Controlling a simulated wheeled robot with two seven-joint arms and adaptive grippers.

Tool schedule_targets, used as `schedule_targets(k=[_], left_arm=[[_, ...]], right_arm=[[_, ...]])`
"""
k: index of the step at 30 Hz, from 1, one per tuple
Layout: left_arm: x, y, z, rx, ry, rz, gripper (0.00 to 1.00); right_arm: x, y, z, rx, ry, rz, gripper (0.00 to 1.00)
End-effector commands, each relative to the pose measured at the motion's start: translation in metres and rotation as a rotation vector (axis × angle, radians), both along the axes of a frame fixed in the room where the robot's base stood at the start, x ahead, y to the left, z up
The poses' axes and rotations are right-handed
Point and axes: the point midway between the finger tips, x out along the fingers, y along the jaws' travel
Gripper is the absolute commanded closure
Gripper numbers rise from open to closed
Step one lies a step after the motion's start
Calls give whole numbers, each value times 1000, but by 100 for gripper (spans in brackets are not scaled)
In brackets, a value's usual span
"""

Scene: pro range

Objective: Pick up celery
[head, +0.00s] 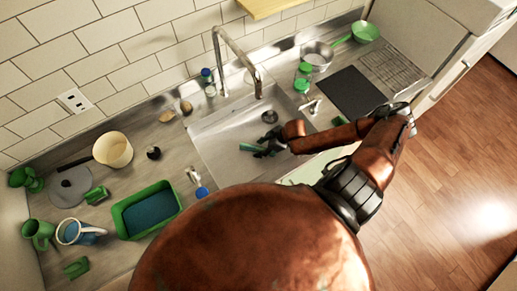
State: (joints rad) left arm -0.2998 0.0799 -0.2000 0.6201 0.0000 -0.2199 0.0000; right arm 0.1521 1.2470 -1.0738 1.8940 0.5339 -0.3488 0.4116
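A small green stick-like piece (248,147), which looks like the celery, shows inside the sink basin. My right gripper (263,152) reaches into the basin from the right, with its dark fingers right at the piece's right end. The fingers hide that end, and the view is too small to tell whether they are closed on it or only beside it. My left gripper is not in view.
The steel sink (217,152) has a tall faucet (231,50) behind it. A green tray (146,209), a cream pot (113,149) and a green mug (38,233) stand on the left counter. Green-lidded jars (302,80) and a dark board (351,92) are right of the sink.

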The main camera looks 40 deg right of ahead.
Motion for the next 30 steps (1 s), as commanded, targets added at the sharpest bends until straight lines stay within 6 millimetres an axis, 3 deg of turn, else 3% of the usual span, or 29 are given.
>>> schedule_targets(k=[19, 26, 30], left_arm=[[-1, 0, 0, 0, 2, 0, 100], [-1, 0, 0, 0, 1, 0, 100], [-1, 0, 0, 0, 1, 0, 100]], right_arm=[[0, 0, 0, 0, 0, 0, 100], [0, 0, 1, 1, -1, 0, 100], [1, -1, 12, 0, -2, 0, 100]])
